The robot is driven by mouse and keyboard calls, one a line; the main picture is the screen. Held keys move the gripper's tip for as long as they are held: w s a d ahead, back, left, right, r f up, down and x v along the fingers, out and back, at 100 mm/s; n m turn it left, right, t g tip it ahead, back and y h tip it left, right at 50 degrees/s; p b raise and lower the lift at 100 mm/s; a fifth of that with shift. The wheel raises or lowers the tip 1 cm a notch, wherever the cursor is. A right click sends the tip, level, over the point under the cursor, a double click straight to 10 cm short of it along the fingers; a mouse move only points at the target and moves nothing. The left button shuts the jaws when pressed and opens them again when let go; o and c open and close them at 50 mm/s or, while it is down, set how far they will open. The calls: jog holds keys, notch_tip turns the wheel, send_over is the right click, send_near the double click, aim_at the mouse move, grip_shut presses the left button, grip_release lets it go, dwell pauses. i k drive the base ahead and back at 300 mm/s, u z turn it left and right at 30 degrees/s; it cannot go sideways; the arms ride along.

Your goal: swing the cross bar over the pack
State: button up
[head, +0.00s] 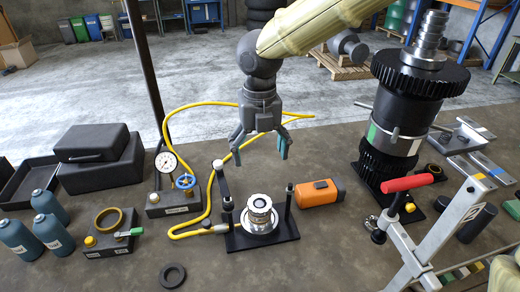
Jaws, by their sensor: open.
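The pack (259,214) is a silver stack of rings standing on a black base plate (285,234) in the head view. A black post (289,200) rises at its right. The cross bar (222,181) looks like a dark bar with a pale-tipped end, at the left post of the plate. It points away from the pack, up in the picture, and does not lie across it. My gripper (260,148) is open and empty, pointing down. It hangs above and behind the pack, to the right of the cross bar, apart from both.
A yellow hose (212,185) curves close to the left of the fixture, from a gauge block (173,203). A tall gear shaft (401,110) and a red-handled clamp (407,183) stand farther right.

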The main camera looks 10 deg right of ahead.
aim_at(217, 165)
jog(key=k, duration=1)
